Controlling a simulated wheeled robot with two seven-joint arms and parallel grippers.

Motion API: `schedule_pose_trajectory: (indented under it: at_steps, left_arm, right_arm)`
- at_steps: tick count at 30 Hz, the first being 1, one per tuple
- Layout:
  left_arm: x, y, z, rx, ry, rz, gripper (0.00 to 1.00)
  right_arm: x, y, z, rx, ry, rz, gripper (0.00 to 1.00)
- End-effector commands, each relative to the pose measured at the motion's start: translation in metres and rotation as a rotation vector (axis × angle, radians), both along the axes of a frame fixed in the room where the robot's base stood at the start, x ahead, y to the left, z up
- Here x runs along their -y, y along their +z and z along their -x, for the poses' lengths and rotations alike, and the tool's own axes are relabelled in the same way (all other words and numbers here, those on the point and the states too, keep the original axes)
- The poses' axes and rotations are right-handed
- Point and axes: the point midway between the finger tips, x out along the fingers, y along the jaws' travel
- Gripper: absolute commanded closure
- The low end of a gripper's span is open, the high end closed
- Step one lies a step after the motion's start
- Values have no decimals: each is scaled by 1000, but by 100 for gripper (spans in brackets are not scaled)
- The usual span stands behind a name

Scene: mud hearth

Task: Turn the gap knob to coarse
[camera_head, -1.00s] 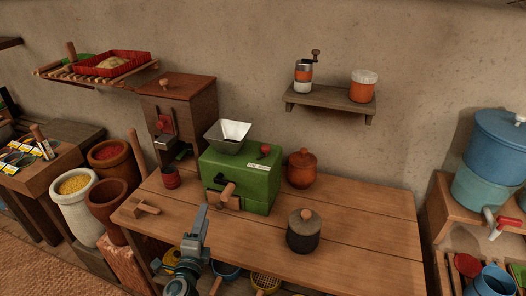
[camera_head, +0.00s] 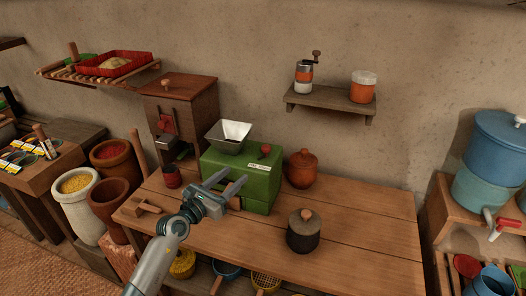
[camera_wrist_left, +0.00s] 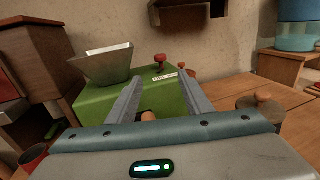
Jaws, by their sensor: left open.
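The green mill (camera_head: 262,188) stands on the wooden table with a metal hopper (camera_head: 229,136) on top. A small red knob (camera_head: 265,149) sits on the mill's top beside a white label (camera_head: 258,165); I take it as the gap knob. The red knob also shows in the left wrist view (camera_wrist_left: 160,58), beyond the fingertips. My left gripper (camera_head: 237,177) is open and empty at the mill's front, below the red knob and apart from it. Between its fingers, a wooden handle end (camera_wrist_left: 148,116) shows in the wrist view. In the head view, the gripper partly hides the mill's front.
A clay jar (camera_head: 302,169) stands right of the mill and a dark lidded pot (camera_head: 303,232) in front of it. A wooden box mill (camera_head: 181,110) and red cup (camera_head: 171,177) stand to the left. The table's right part (camera_head: 370,230) is clear.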

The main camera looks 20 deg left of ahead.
Motion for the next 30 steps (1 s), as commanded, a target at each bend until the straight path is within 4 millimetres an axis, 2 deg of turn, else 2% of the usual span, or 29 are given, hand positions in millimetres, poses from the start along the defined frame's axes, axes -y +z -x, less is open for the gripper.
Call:
schedule_pose_trajectory:
  at_steps: [8, 14, 20, 30]
  left_arm:
    - [1, 0, -1, 0, 0, 4, 54]
    - [4, 1, -12, 0, -1, 5, 54]
    - [12, 1, -37, 0, -1, 6, 54]
    - [29, 1, -94, 1, -1, 6, 54]
  right_arm:
    - [-4, 0, 0, -1, -2, -4, 6]
    - [-10, 2, 1, 0, -3, -10, 6]
    - [-10, 6, 1, -1, -3, -10, 6]
    - [-4, 7, 1, -1, -2, -4, 6]
